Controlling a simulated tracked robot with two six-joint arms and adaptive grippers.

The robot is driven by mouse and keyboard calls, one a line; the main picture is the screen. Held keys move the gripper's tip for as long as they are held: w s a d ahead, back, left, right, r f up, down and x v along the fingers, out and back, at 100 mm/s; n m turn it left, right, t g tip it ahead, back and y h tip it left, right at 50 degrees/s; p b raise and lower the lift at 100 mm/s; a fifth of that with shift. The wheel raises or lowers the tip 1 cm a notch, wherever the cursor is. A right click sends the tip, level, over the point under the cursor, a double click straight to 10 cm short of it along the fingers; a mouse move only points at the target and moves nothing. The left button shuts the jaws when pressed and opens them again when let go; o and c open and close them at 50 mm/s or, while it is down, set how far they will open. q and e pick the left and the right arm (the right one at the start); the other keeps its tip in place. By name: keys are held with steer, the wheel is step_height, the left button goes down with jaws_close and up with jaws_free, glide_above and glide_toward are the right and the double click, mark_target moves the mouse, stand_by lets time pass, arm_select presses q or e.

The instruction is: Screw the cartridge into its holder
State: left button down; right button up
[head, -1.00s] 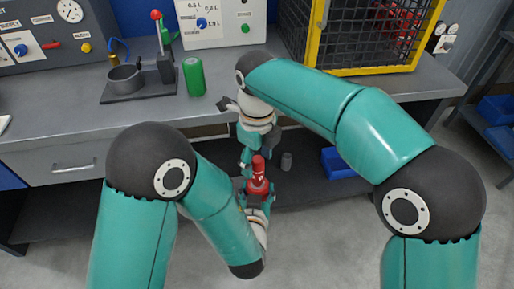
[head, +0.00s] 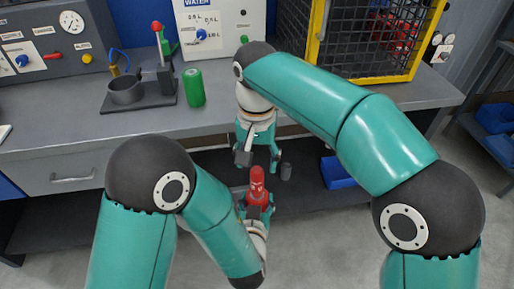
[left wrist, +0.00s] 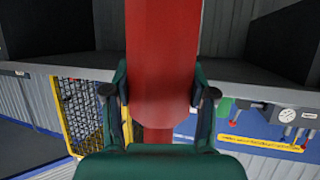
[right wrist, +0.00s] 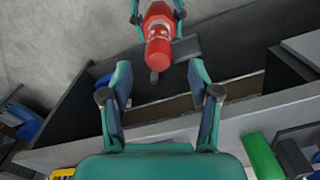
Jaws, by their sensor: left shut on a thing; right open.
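My left gripper (head: 256,208) is shut on an upright red bottle-shaped body (head: 257,186), low in front of the bench. The red body fills the space between the left fingers in the left wrist view (left wrist: 162,60). My right gripper (head: 259,161) hangs just above it, open and empty, its fingers pointing down. In the right wrist view, the rounded red top (right wrist: 158,50) lies just beyond the open fingertips, apart from them. I cannot tell a separate cartridge from its holder, nor see any thread between them.
A green can (head: 194,87) and a dark fixture with a cup (head: 125,90) stand on the grey bench (head: 60,125). A yellow-framed cage (head: 365,70) is at the back right. A small grey cylinder (head: 286,171) and blue bin (head: 337,172) sit below the bench.

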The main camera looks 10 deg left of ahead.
mark_target(258, 184)
steer(key=n, duration=0.3)
steer(key=r+n, duration=0.1)
steer(key=n, duration=0.7)
steer(key=shift+r, duration=0.35)
steer(key=n, duration=0.4)
steer(key=r+n, duration=0.1)
steer(key=n, duration=0.1)
steer(key=shift+d+n, duration=0.1)
steer(key=shift+n, duration=0.2)
steer(key=n, duration=0.5)
steer(key=shift+s+r+n, duration=0.1)
steer(key=shift+r+n, duration=0.25)
steer(key=shift+n, duration=0.05)
step_height(258, 184, down, 12)
steer(key=shift+f, duration=0.1)
